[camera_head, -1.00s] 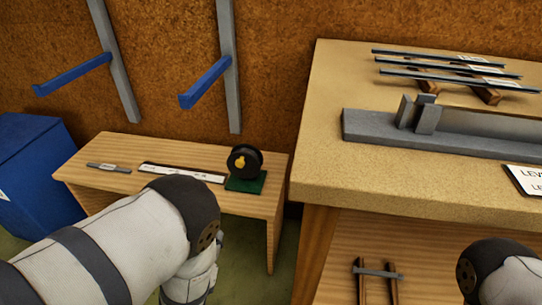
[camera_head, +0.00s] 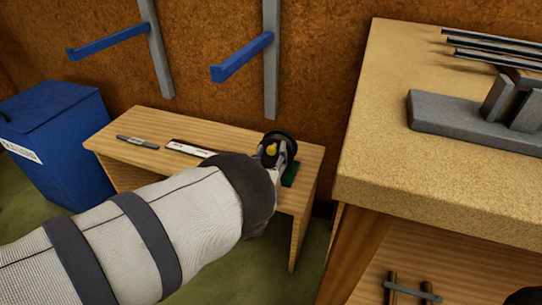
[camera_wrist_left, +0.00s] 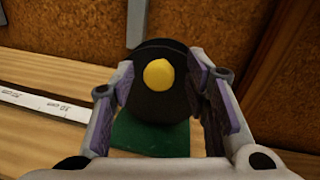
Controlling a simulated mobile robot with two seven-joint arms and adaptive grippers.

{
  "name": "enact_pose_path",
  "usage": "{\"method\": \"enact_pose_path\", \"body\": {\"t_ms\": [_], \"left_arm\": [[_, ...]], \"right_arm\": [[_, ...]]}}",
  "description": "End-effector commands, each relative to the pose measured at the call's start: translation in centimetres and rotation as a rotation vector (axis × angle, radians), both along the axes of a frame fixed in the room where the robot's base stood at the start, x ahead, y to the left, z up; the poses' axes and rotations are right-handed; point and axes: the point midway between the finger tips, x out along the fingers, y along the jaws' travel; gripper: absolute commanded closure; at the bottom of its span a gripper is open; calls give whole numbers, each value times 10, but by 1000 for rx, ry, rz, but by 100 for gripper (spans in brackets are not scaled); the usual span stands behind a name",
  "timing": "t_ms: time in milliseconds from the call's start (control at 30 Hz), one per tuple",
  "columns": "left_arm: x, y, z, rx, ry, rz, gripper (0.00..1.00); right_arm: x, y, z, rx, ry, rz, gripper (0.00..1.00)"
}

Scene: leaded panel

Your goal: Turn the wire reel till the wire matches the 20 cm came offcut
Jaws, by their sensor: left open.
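The wire reel (camera_head: 284,143) is a black drum with a yellow knob (camera_wrist_left: 159,73) on its face. It stands on a green base (camera_wrist_left: 150,139) at the right of a low wooden bench. My left gripper (camera_wrist_left: 160,88) is open, with one finger at each side of the reel; I cannot tell whether they touch it. The came offcut (camera_head: 138,142) appears to be the short grey strip at the bench's left. No wire can be made out.
A white ruler (camera_head: 190,149) lies on the low bench (camera_head: 112,150), also seen in the left wrist view (camera_wrist_left: 45,103). A blue bin (camera_head: 60,140) stands left. A taller bench (camera_head: 385,120) stands close at right. Blue wall brackets (camera_head: 240,58) jut out above.

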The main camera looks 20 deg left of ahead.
Motion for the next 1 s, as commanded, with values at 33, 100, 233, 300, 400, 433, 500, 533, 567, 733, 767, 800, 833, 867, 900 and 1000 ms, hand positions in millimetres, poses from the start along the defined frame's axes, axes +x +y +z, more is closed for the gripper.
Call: {"method": "enact_pose_path", "body": {"t_ms": [33,100,233,300,400,433,500,533,567,733,767,800,833,867,900,1000], "left_arm": [[0,0,0,0,0,0,57],[0,0,1,0,0,0,57],[0,0,1,0,-1,0,69],[0,0,1,0,-1,0,85],[0,0,1,0,0,0,100],[0,1,1,0,0,0,100],[0,0,1,0,0,0,100],[0,0,1,0,0,0,100],[0,1,1,-2,0,0,100],[0,2,1,-34,1,0,100],[0,2,1,-45,2,0,100],[0,3,1,-64,2,0,100],[0,4,1,-79,2,0,100],[0,4,1,-97,3,0,100],[0,6,1,-123,4,0,100],[0,9,0,-202,6,1,100]], "right_arm": [[0,0,0,0,0,0,100],[0,0,0,0,0,0,100],[0,0,0,0,-1,0,100],[0,0,0,0,-1,0,100],[0,0,0,0,-1,0,100],[0,0,0,0,-1,0,100],[0,0,0,0,-1,0,100],[0,0,0,0,-1,0,100],[0,0,0,0,-1,0,100],[0,0,0,0,-1,0,100],[0,0,0,0,-1,0,100],[0,0,0,0,-1,0,100],[0,0,1,0,-1,0,100],[0,0,1,0,-1,0,100],[0,0,1,0,-1,0,100],[0,0,1,0,-1,0,100]]}}
